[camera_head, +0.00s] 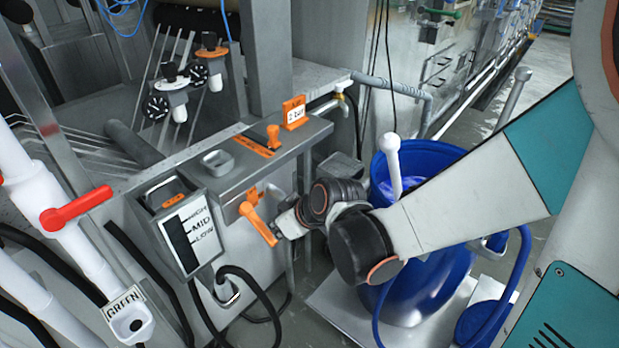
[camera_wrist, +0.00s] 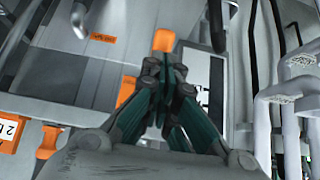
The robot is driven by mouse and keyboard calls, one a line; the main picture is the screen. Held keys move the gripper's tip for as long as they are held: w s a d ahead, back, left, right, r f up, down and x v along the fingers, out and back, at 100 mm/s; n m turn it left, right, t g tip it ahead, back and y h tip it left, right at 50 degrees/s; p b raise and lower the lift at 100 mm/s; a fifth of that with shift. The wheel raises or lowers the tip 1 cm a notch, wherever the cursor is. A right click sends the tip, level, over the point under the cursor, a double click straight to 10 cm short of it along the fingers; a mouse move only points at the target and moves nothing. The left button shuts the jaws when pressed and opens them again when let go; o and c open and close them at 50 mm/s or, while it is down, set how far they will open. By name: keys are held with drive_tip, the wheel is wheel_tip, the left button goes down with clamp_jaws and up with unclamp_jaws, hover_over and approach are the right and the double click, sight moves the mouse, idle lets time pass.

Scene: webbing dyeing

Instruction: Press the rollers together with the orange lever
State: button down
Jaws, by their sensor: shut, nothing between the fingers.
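The orange lever (camera_head: 258,222) is on the front of the grey control box (camera_head: 225,160). It slants down to the right from its mount. In the wrist view its orange end (camera_wrist: 164,40) shows just beyond my fingertips, and another orange part (camera_wrist: 126,90) shows beside the fingers. My gripper (camera_head: 281,224) is shut and empty, at the right side of the lever's lower half. It also shows in the wrist view (camera_wrist: 163,68). I cannot tell whether the fingers touch the lever. The rollers' contact is not clear; a dark roller (camera_head: 133,143) shows behind the box.
An orange knob (camera_head: 273,135) and a small orange-topped sign (camera_head: 294,113) stand on the box. A HIGH/MID/LOW panel (camera_head: 190,236) is left of the lever. A blue barrel (camera_head: 435,268) stands right, under my arm. A red valve handle (camera_head: 76,208) is far left. Black hoses hang below.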

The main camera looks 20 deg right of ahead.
drive_tip(key=s+d+r+p, duration=0.2)
drive_tip(key=s+d, duration=0.3)
drive_tip(key=s, duration=0.3)
drive_tip(key=shift+s+d+r, duration=0.25)
drive_tip(key=shift+s, duration=0.05)
drive_tip(key=s+d+r+m+h, duration=0.2)
drive_tip(key=s+d+r+m, duration=0.1)
drive_tip(key=r, duration=0.3)
drive_tip(key=s+d+r+m+h, duration=0.2)
drive_tip(key=s+d+r+m, duration=0.1)
drive_tip(key=r, duration=0.3)
drive_tip(key=shift+d+r+m+t, duration=0.35)
drive_tip(key=shift+d+m+t, duration=0.05)
drive_tip(key=shift+d, duration=0.15)
idle(0.3)
